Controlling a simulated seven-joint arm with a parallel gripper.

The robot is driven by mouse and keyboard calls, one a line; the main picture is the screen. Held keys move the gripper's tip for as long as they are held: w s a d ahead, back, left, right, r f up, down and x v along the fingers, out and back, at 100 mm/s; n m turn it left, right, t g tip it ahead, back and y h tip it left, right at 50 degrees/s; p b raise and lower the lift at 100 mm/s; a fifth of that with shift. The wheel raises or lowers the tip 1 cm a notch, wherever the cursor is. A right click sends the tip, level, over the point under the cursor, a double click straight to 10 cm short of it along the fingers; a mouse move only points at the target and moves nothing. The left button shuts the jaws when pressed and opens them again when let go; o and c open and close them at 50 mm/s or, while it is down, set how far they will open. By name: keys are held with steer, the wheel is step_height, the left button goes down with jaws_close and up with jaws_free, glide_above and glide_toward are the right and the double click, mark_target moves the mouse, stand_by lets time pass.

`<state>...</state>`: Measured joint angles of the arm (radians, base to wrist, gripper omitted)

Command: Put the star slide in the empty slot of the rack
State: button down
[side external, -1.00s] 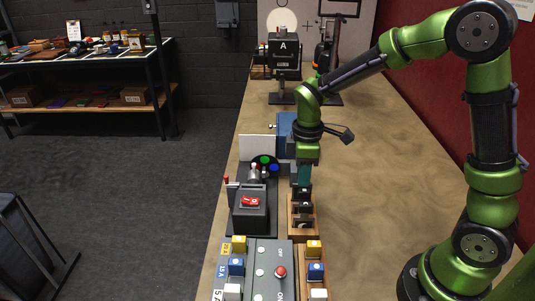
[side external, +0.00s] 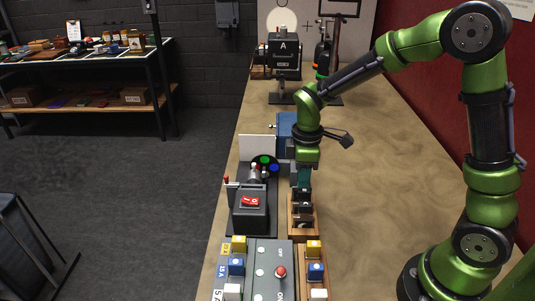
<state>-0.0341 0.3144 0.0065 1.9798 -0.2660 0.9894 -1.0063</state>
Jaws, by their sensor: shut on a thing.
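The wooden rack (side external: 291,223) stands in the middle of the bench, with dark slides in it. My gripper (side external: 303,190) points down over the far part of the rack. It is shut on a small dark slide, mostly hidden by the fingers and the rack. The picture on the held slide is too small to read, so I cannot see the star. I cannot tell whether the slide's lower edge is inside a slot or just above it. The empty slot cannot be made out from here.
A black projector-like device with a red switch (side external: 250,202) stands close on the left of the rack. A grey button panel (side external: 268,275) and a second wooden rack with coloured pieces (side external: 315,268) lie nearer. A blue box (side external: 285,127) stands behind. The bench right of the rack is clear.

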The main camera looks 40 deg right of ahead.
steer(key=shift+f, duration=0.6)
steer(key=c, duration=0.8)
jaws_free()
steer(key=shift+r, duration=0.15)
steer(key=shift+r, duration=3.4)
